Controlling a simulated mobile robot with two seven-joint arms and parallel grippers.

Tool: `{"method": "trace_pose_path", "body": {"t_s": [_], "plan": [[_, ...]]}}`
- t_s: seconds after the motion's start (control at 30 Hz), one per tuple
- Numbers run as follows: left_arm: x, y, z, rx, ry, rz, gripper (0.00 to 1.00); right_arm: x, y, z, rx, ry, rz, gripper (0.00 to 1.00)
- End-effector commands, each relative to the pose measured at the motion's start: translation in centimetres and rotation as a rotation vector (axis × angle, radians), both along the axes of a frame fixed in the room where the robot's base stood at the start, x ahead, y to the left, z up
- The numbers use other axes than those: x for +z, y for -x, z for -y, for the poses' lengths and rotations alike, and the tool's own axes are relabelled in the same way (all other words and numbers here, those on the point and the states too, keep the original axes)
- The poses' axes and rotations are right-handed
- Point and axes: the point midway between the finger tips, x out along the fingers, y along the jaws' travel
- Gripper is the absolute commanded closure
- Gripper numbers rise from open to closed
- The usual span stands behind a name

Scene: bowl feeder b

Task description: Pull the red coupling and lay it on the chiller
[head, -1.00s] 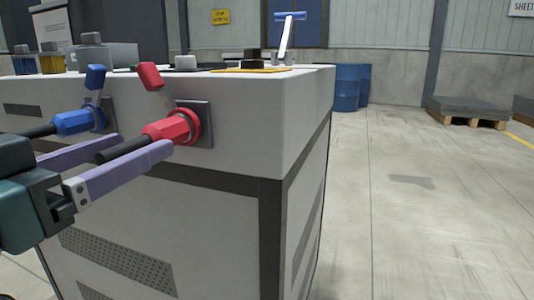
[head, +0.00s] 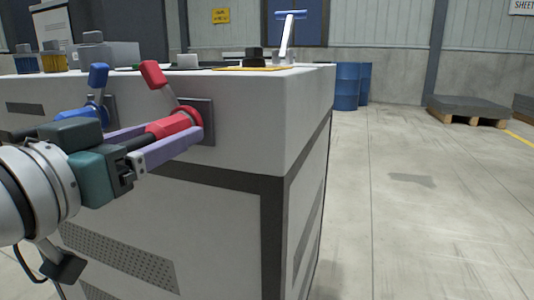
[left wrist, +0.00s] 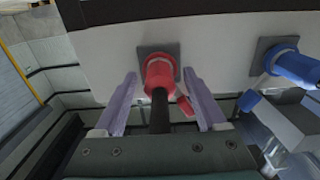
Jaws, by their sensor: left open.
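The red coupling (head: 173,124) sits at its square grey plate on the side face of the white chiller (head: 232,130), with its red lever (head: 153,75) tilted up. A dark hose runs from its outer end. My left gripper (head: 168,141) reaches in from the left, with its purple fingers either side of the coupling. In the left wrist view the red coupling (left wrist: 160,73) lies between the open fingers (left wrist: 159,84), with a gap on each side. My right gripper is not in view.
A blue coupling (head: 88,114) with a blue lever is mounted to the left of the red one. On the chiller top are a black knob (head: 254,54) on a yellow plate and a white stand with a blue bar (head: 290,17). Open floor lies to the right.

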Motion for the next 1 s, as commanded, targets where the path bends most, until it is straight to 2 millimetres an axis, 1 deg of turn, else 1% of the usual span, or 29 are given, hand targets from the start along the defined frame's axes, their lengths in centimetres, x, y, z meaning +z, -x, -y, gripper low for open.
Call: {"method": "trace_pose_path", "body": {"t_s": [1.0], "plan": [[0.03,0.00,0.14,-0.002,0.000,0.000,0.26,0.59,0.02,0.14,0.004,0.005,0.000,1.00]]}}
